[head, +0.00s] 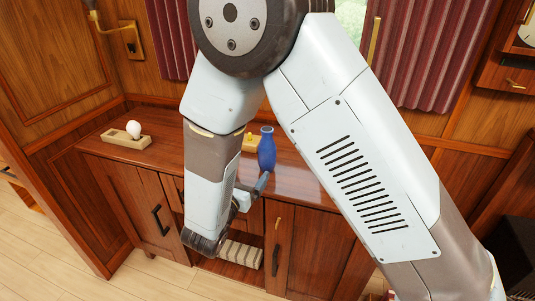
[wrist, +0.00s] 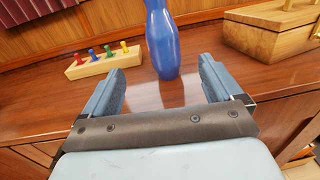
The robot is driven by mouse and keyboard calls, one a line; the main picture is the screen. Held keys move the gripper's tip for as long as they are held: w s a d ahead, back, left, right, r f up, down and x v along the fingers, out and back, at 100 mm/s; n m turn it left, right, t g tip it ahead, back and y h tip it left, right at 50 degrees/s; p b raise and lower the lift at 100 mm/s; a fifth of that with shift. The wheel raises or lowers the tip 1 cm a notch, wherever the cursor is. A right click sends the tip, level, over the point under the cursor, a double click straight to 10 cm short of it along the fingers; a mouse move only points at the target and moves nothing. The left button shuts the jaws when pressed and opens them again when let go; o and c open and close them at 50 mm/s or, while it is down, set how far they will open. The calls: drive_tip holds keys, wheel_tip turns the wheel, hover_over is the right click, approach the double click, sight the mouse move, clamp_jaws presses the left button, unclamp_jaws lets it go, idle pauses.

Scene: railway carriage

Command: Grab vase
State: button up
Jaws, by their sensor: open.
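A blue vase (head: 267,150) stands upright on top of the wooden cabinet in the head view, beside my arm. In the wrist view the vase (wrist: 162,40) stands just beyond my gripper, roughly in line with the gap between the fingers, and its top is cut off. My gripper (wrist: 159,82) is open and empty, with a finger to each side of the gap. In the head view my gripper (head: 262,184) is partly hidden by my arm, low at the cabinet's front edge, and the vase is clear of it.
The wrist view shows a wooden block with coloured pegs (wrist: 104,60) left of the vase and a wooden box (wrist: 270,30) to the right. In the head view a wooden holder (head: 126,139) with a white egg-like object (head: 133,129) sits on the cabinet top (head: 165,125). Curtains hang behind.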

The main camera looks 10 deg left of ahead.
sight(263, 155)
drive_tip(key=w+d, duration=0.1)
drive_tip(key=w, duration=0.8)
drive_tip(key=w+d, duration=0.1)
drive_tip(key=w, duration=0.3)
drive_tip(key=shift+w+d, duration=0.2)
drive_tip(key=shift+d, duration=0.1)
drive_tip(key=c, duration=1.2)
